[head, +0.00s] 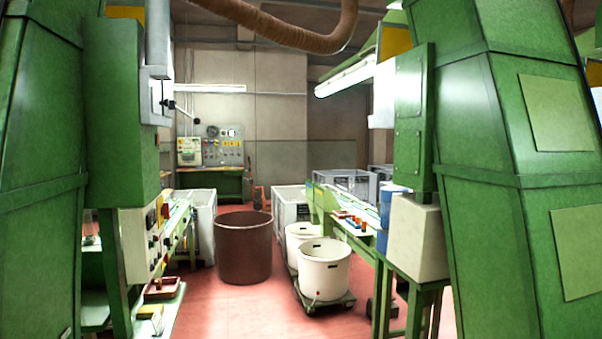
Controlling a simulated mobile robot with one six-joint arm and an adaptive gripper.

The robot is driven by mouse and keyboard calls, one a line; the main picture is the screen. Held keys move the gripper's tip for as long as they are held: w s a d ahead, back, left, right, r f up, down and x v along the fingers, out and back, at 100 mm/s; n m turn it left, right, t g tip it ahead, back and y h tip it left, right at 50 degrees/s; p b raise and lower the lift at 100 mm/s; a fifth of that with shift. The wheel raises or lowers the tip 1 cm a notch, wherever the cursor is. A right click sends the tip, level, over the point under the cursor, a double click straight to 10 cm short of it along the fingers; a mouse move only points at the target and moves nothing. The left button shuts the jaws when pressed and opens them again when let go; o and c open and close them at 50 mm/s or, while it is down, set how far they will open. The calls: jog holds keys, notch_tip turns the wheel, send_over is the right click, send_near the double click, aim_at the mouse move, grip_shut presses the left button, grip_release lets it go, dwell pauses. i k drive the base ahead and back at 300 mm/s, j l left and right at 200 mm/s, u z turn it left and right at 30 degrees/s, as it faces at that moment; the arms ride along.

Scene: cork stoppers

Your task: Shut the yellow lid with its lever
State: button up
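My gripper is not in view. A yellow panel (395,42) shows on the upper part of the green machine at the right. Another yellow patch (125,3) shows at the top edge on the left machine, mostly cut off by the frame. I cannot tell which of these is the yellow lid, or whether it is open. A dark lever with a round knob (170,104) sticks out to the right from a grey housing (155,95) on the left machine. I cannot tell what it is joined to.
Tall green machines (120,110) (500,150) flank a red floor aisle (235,310). A brown barrel (243,250) and white tubs (323,272) on a dolly stand in it. A control panel with knobs (145,240) is at the left. A brown hose (290,35) hangs overhead.

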aim_at(197, 120)
jog(key=i+l+u, duration=0.1)
jog(key=i+u, duration=0.4)
jog(key=i+l+u, duration=0.2)
jog(key=i+u, duration=0.25)
jog(key=i+l+z, duration=0.1)
jog(key=i, duration=0.6)
jog(key=i+l, duration=0.1)
jog(key=i, duration=0.6)
jog(key=z, duration=0.05)
